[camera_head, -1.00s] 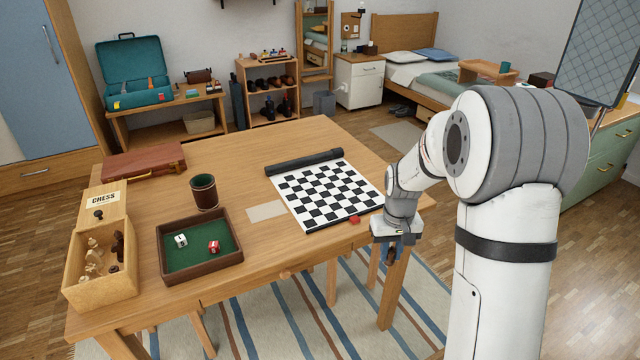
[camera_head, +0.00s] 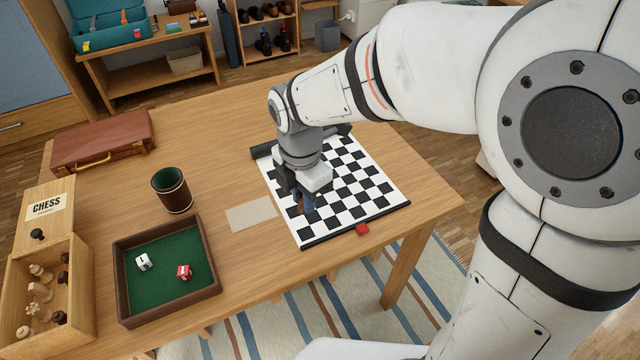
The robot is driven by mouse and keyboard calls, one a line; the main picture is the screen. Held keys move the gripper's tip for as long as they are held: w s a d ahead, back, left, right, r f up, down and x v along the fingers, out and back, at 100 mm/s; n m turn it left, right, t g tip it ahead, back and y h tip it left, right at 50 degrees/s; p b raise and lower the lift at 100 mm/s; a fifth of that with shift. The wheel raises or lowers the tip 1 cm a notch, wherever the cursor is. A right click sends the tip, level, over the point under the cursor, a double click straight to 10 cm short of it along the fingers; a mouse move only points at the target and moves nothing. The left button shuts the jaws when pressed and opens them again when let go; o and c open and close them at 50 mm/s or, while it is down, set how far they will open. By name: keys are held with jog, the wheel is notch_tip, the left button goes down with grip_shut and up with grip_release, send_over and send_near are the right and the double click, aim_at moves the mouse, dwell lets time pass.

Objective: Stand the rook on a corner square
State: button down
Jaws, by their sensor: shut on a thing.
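The chessboard (camera_head: 362,185) is a black-and-white roll-up mat lying on the table, its far end still partly curled into a dark roll. My gripper (camera_head: 306,206) is over the board's left, near part. It is shut on a small dark brown piece, seemingly the rook, mostly hidden between the fingers. I cannot tell whether the piece touches the board. The near corner squares and the right edge show clear; the arm covers part of the far left side. No other pieces show on the visible squares.
A grey card (camera_head: 251,215), a dice tray (camera_head: 122,268), a dark cup (camera_head: 172,190), a brown case (camera_head: 103,142) and an open chess box (camera_head: 84,300) with several pieces stand to the left.

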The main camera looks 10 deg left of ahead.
notch_tip(320, 180, down, 9)
jog(key=shift+r+b, duration=0.1)
jog(key=shift+b, duration=0.6)
jog(key=shift+s, duration=0.1)
jog(key=c, duration=1.3)
grip_release()
